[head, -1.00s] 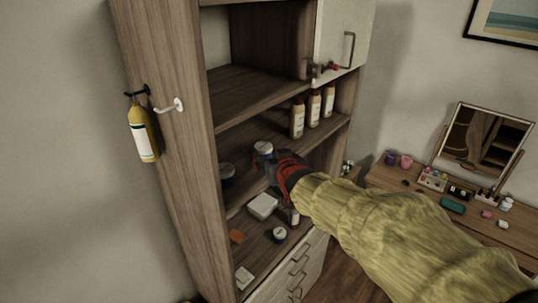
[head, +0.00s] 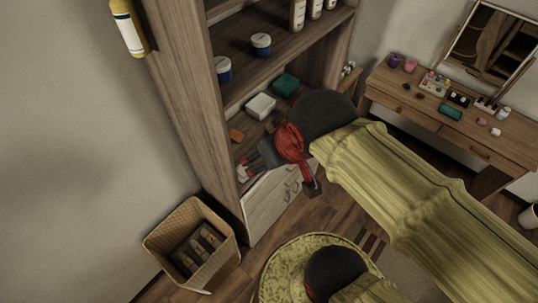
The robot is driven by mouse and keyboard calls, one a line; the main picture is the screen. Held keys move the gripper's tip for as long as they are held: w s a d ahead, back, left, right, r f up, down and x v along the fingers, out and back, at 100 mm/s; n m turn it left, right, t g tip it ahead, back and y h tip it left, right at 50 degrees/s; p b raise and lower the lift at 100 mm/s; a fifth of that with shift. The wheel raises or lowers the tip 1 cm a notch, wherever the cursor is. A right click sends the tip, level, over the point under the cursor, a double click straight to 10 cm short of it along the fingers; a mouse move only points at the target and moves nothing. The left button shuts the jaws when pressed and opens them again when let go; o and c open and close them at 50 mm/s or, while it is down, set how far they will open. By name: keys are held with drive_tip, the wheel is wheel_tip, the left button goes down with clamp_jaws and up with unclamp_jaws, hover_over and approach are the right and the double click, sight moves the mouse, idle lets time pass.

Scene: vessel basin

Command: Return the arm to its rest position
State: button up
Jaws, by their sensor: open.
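My arm, in a yellow-green sleeve, reaches in from the right of the head view. My gripper (head: 246,170) is at the front of the lower shelf, above the drawers (head: 270,200), pointing left and down. Its fingers look open, with nothing seen between them. Small items on the lower shelf lie close behind and below the fingers; I cannot tell whether they touch. A white-lidded blue jar (head: 261,46) stands on the shelf above, apart from the gripper, with another dark blue jar (head: 223,72) to its left.
A white box (head: 260,106) and a teal box (head: 285,85) sit on the lower shelf. A wicker basket (head: 195,245) with several dark items stands on the floor at left. A dressing table (head: 420,105) with a mirror is at right. A yellow bottle (head: 127,27) hangs on the cabinet side.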

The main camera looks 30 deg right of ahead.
drive_tip(key=shift+s+f, duration=0.1)
wheel_tip(320, 180, down, 26)
drive_tip(key=b, duration=2.5)
drive_tip(key=shift+r+b, duration=0.25)
drive_tip(key=shift+b, duration=0.05)
